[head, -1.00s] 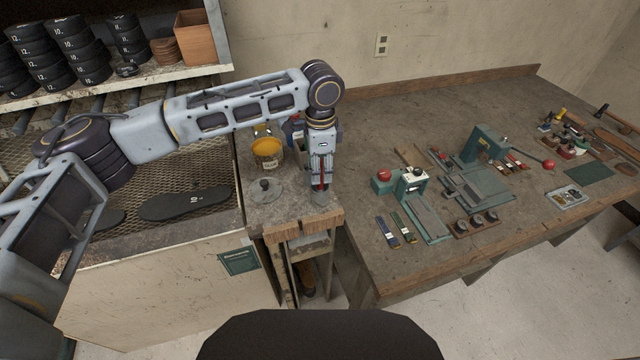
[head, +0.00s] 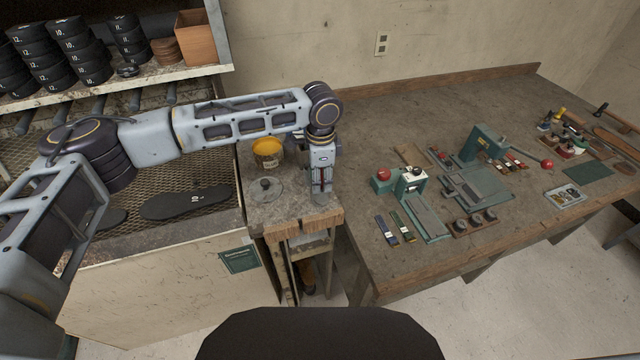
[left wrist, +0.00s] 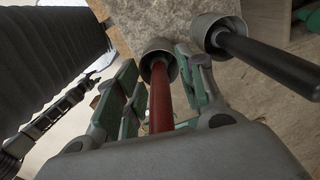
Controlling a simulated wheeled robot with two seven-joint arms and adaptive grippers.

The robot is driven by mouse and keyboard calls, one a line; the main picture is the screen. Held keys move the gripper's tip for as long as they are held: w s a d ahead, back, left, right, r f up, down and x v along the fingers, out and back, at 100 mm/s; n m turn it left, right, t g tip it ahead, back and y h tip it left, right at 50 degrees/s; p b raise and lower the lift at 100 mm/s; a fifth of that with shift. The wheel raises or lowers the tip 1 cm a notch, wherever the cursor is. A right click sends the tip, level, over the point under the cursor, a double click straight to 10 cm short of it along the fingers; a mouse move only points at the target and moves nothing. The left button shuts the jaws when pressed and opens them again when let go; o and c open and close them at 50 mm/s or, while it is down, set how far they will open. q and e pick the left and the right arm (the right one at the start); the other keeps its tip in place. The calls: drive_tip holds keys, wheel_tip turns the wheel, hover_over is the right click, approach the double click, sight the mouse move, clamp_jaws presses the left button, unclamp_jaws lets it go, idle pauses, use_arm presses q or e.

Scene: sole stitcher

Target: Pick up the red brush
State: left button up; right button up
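The red brush (left wrist: 161,98) shows in the left wrist view as a red handle running into a grey metal collar. In the head view a thin red strip of it (head: 322,174) shows at my left gripper (head: 321,190), over the small bench. In the left wrist view my left gripper (left wrist: 160,108) is open. Its green and grey fingers stand on either side of the red handle, with visible gaps. The bristle ends are hidden. My right gripper is not in view.
The long workbench (head: 370,130) at right carries a green press (head: 484,145) and several tools.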

use_arm(q)
clamp_jaws()
drive_tip(key=shift+r, duration=0.1)
drive_tip(key=shift+r+b, duration=0.65)
drive_tip(key=shift+r, duration=4.3)
